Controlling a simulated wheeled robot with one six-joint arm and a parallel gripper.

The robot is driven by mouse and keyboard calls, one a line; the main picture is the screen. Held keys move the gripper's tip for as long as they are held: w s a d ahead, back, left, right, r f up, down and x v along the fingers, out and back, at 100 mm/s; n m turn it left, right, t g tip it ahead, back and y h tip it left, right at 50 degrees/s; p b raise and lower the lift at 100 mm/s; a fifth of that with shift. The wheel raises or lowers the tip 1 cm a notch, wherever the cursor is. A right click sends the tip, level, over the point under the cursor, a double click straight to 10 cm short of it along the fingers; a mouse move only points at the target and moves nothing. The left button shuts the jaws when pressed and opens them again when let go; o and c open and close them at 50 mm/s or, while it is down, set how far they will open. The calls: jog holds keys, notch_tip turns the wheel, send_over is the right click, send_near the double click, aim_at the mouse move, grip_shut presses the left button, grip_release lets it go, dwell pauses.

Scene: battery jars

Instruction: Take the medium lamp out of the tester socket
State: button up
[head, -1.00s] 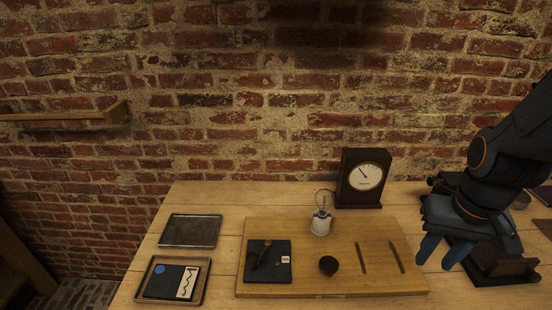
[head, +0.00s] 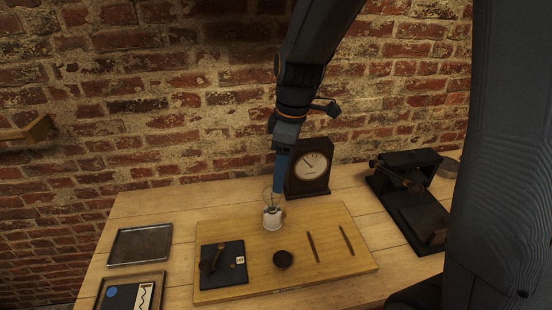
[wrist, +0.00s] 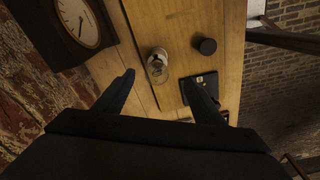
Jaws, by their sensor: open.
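The lamp (head: 270,195), a clear glass bulb, stands upright in the white tester socket (head: 272,220) at the back of the wooden board. In the wrist view the lamp (wrist: 157,67) shows from above, beyond and between my fingertips. My gripper (head: 280,184) is at the lamp's upper right in the head view, with its blue fingers pointing down. In the wrist view my gripper (wrist: 160,82) is open, with one finger on each side and nothing held. The head view does not show clearly whether a finger touches the glass.
A dial meter (head: 308,167) stands close behind the socket. The board (head: 330,268) also carries a dark round knob (head: 283,259), a black pad (head: 222,281) and two slots. Metal trays (head: 140,246) lie left. A black apparatus (head: 410,190) stands right.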

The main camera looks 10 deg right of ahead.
aim_at(272, 201)
jog(key=shift+w+a+r+n, duration=0.4)
jog(key=shift+w+a+n, duration=0.3)
jog(key=shift+n, duration=0.3)
jog(key=shift+a+f, duration=0.1)
jog(key=shift+a, duration=0.05)
jog(key=shift+a+f+p, duration=0.2)
jog(key=shift+f+p, duration=0.4)
jog(key=shift+f, duration=1.3)
jog(key=shift+a+f+p, duration=0.2)
jog(key=shift+f+p, duration=0.35)
jog(key=shift+f, duration=1.3)
jog(key=c, duration=1.3)
jog(key=shift+o, duration=0.2)
jog(key=shift+w+n+b, duration=0.1)
jog(key=shift+n+b, duration=0.35)
jog(key=shift+n, duration=0.35)
jog(key=n+g+b, duration=0.1)
jog(key=n+b, duration=0.1)
jog(key=n, duration=0.3)
jog(key=shift+n, duration=0.3)
